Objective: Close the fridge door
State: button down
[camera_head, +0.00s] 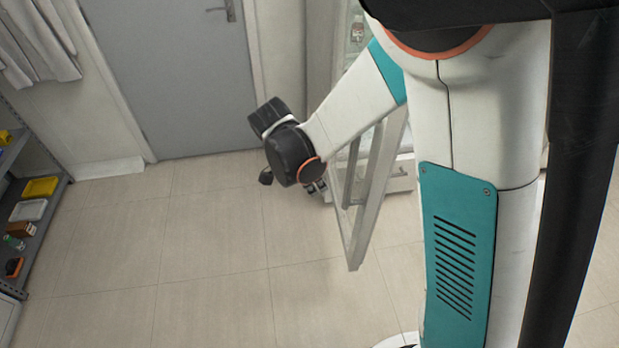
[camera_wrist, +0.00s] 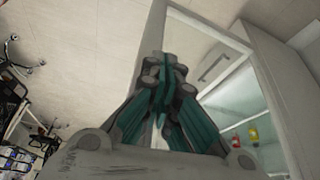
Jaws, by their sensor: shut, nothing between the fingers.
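The fridge door (camera_head: 358,245) stands open, its pale frame jutting out over the floor in the head view. My arm hides much of it. The fridge (camera_head: 319,45) is behind my arm, with a little of its inside showing. In the wrist view the door (camera_wrist: 212,30) is just beyond my fingers, and the fridge body (camera_wrist: 272,75) is on the right, with its lit inside open to view. My gripper (camera_wrist: 165,65) is shut and empty, close to the door. I cannot tell whether it touches the door. In the head view the gripper (camera_head: 317,187) is partly hidden.
A shelf rack (camera_head: 48,196) with small boxes and trays stands at the left. A closed grey room door (camera_head: 180,75) is in the back wall. The tiled floor (camera_head: 215,250) between the rack and the fridge door is clear.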

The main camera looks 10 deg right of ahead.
jog(key=d, duration=0.1)
jog(key=d+f, duration=0.1)
jog(key=d, duration=0.1)
jog(key=d+b, duration=0.1)
jog(key=shift+w+d+f, duration=0.25)
jog(key=shift+w+d, duration=0.05)
jog(key=shift+d, duration=0.1)
